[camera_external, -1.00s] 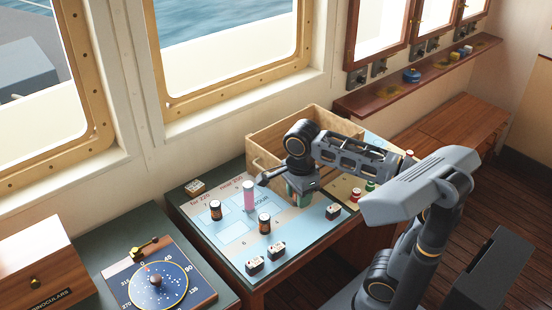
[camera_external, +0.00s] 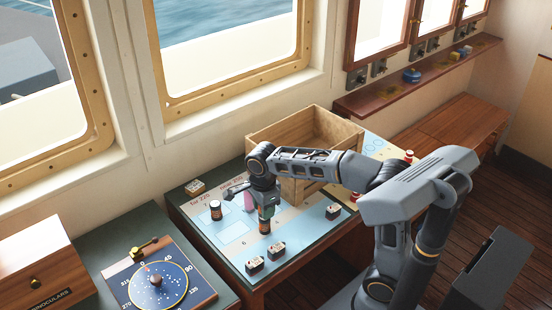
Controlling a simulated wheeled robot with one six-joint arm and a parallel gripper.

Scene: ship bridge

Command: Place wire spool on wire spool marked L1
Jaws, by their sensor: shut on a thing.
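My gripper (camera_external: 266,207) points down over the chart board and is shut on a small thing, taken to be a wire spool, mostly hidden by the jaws. A dark spool with a pale label and orange bands (camera_external: 264,227) stands upright directly below the jaws. I cannot tell whether the held thing touches it. A similar dark spool (camera_external: 216,211) stands upright to the left. A pink cylinder (camera_external: 249,201) stands just behind my gripper, partly hidden. No L1 marking is readable at this size.
An open wooden crate (camera_external: 290,150) stands behind my arm. Small labelled blocks lie on the board (camera_external: 225,258): one at back left (camera_external: 194,188), one at right (camera_external: 333,212), two in front (camera_external: 277,249). Red-topped pieces (camera_external: 408,156) are at right. A compass dial (camera_external: 158,287) lies front left.

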